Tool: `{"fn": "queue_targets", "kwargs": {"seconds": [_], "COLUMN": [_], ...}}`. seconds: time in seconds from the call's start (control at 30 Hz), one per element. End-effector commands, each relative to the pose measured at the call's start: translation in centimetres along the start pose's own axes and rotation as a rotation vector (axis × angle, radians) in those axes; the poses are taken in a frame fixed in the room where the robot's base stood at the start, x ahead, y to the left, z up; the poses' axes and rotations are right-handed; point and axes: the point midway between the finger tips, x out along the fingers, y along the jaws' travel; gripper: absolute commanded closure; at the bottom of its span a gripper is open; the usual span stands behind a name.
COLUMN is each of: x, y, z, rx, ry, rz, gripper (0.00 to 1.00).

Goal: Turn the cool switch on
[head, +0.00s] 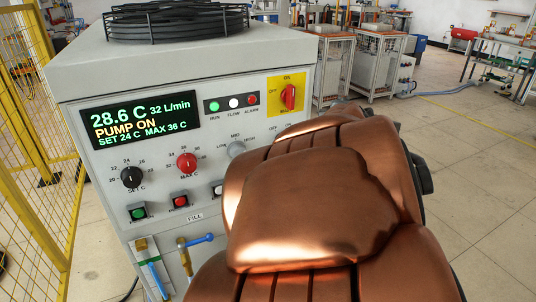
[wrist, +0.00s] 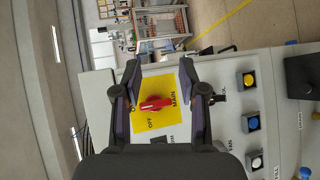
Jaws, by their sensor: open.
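My gripper (wrist: 160,68) shows in the wrist view with its two dark fingers spread and nothing between the tips. Between the fingers I see the red main switch (wrist: 155,103) on its yellow plate (wrist: 148,120); I cannot tell how far the fingers are from the panel. Beside the right finger a label ends in "OL". The switch by that label is mostly hidden by the right finger, and its setting cannot be read. In the head view my copper-coloured arm hides the gripper and that part of the panel. The red main switch (head: 288,97) there stands upright, toward ON.
The cabinet display (head: 141,119) reads 28.6 C and PUMP ON. Yellow (wrist: 249,79), blue (wrist: 252,123) and white (wrist: 256,161) buttons sit close by on the panel. A yellow fence (head: 30,140) stands left. Open floor lies right.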

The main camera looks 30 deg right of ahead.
Motion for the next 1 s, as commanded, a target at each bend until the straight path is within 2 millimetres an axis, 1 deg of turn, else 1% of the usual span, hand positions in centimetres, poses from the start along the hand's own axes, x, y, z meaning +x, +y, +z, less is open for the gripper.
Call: {"fn": "queue_targets", "kwargs": {"seconds": [0.03,0.17,0.27,0.37,0.47,0.57,0.6,0.7,0.83,0.9,1.0], "x": [1.0,2.2,2.9,3.5,4.0,4.4,4.5,4.8,4.8,4.8,4.8], "y": [-0.8,0.2,0.1,-0.8,-2.7,-5.2,-6.3,-8.9,-11.4,-12.2,-12.7], "z": [0.3,-0.2,-1.2,-2.5,-4.0,-5.6,-6.1,-7.3,-8.3,-8.6,-9.0], "rx": [-0.083,-0.325,-0.519,-0.714,-0.907,-1.085,-1.149,-1.282,-1.392,-1.426,-1.452], "ry": [0.005,0.039,0.071,0.107,0.152,0.205,0.227,0.281,0.340,0.358,0.375], "rz": [0.060,0.213,0.316,0.408,0.489,0.562,0.585,0.639,0.689,0.705,0.718], "gripper": [0.58,0.58,0.58,0.58,0.58,0.58,0.58,0.58,0.58,0.58,0.58]}}
